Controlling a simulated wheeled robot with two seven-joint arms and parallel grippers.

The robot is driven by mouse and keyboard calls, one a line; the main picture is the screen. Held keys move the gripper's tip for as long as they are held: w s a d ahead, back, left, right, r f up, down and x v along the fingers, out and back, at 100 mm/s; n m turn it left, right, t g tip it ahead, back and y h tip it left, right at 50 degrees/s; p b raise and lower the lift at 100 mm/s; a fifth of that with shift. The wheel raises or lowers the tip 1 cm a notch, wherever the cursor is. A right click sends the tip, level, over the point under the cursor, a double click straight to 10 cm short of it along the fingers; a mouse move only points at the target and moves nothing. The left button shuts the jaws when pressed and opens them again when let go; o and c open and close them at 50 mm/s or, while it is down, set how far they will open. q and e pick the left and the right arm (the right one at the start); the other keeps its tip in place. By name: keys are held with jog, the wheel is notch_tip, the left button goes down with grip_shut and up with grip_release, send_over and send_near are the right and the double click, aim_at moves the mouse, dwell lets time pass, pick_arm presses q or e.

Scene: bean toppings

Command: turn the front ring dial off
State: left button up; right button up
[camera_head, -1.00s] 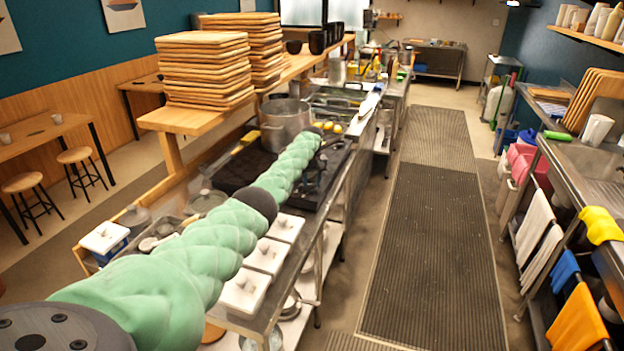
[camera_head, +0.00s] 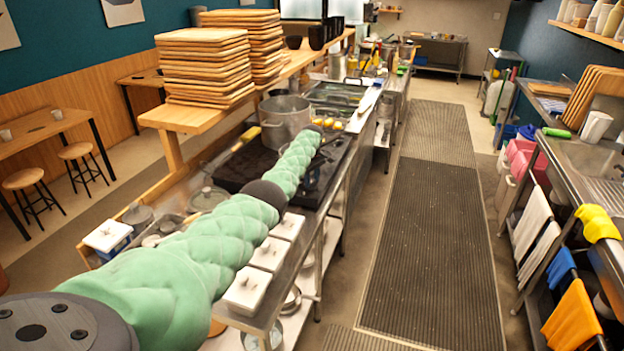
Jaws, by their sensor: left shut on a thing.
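The black stove top (camera_head: 240,165) lies on the steel counter in the middle left, with a large steel pot (camera_head: 284,120) at its back. My left arm comes in from the lower left across the counter. My right gripper is not in view.
White lidded containers (camera_head: 247,290) line the counter's near front edge. Stacked wooden boards (camera_head: 205,70) stand on the shelf behind the stove. A dark floor mat (camera_head: 420,240) fills the clear aisle. A sink counter (camera_head: 590,160) runs along the right.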

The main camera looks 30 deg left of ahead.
aim_at(312, 181)
pick_arm(q)
jog(key=shift+r, duration=0.1)
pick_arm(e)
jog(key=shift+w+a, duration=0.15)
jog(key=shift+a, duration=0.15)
pick_arm(q)
jog(key=o, duration=1)
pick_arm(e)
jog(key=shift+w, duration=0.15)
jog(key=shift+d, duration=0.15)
pick_arm(q)
jog(key=shift+r, duration=0.1)
jog(key=shift+w+r, duration=0.1)
jog(key=shift+r, duration=0.25)
notch_tip(312, 181, up, 6)
jog(key=shift+f+b, duration=0.15)
jog(key=shift+b, duration=1.05)
jog(key=shift+r, duration=0.5)
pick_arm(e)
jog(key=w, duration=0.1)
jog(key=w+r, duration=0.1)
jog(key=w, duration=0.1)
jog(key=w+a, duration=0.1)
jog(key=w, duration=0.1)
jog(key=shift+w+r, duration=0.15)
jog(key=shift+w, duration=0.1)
